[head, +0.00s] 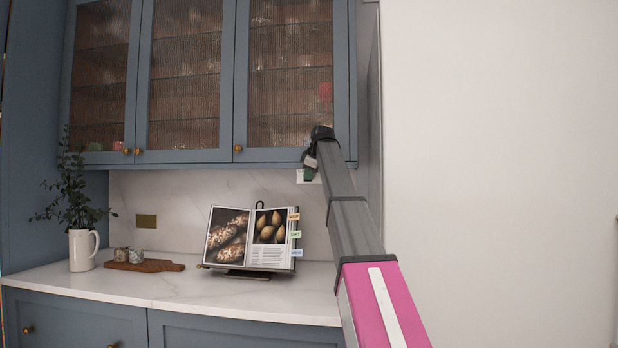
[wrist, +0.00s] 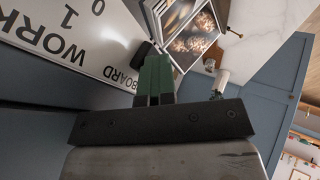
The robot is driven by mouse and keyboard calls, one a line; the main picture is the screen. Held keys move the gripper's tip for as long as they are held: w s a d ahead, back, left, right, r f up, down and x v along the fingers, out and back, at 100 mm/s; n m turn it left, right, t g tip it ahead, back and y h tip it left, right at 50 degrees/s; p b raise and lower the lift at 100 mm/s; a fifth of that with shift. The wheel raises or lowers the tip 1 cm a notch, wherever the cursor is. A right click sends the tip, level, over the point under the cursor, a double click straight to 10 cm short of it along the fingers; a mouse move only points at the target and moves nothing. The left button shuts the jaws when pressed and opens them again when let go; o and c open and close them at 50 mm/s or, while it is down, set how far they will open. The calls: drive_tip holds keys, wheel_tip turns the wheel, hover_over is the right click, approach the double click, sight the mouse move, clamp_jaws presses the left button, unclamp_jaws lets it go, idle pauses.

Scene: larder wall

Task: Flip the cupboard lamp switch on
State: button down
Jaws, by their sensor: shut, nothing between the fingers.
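A white switch plate (head: 300,176) is on the wall under the right end of the blue glazed cupboard (head: 186,155), mostly hidden behind my gripper in the head view. In the wrist view the plate (wrist: 85,30) is close at upper left, with the marks "0" and "1" and the partly visible words "WORK" and "BOARD". A black switch part (wrist: 146,51) shows beside the end of "BOARD", right by my fingertips. My gripper (wrist: 155,60) has green fingers pressed together with nothing between them. I cannot tell whether they touch the black part. The gripper also shows in the head view (head: 309,173).
An open cookbook (head: 250,238) on a stand is on the white worktop (head: 130,283), below and left of my gripper. A jug with a plant (head: 83,250) and a wooden board (head: 150,266) with small cups are farther left. The cupboard's underside is close above my gripper.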

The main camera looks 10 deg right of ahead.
drive_tip(key=shift+w+d+r, duration=0.1)
drive_tip(key=shift+w+r, duration=0.25)
drive_tip(key=shift+r, duration=0.3)
drive_tip(key=v, duration=1)
drive_tip(key=shift+s, duration=0.5)
drive_tip(key=shift+r, duration=0.1)
drive_tip(key=s, duration=0.1)
drive_tip(key=s+a, duration=0.1)
drive_tip(key=g, duration=0.1)
drive_tip(key=shift+s+a+f, duration=0.2)
drive_tip(key=shift+s+f, duration=0.15)
drive_tip(key=shift+s, duration=0.05)
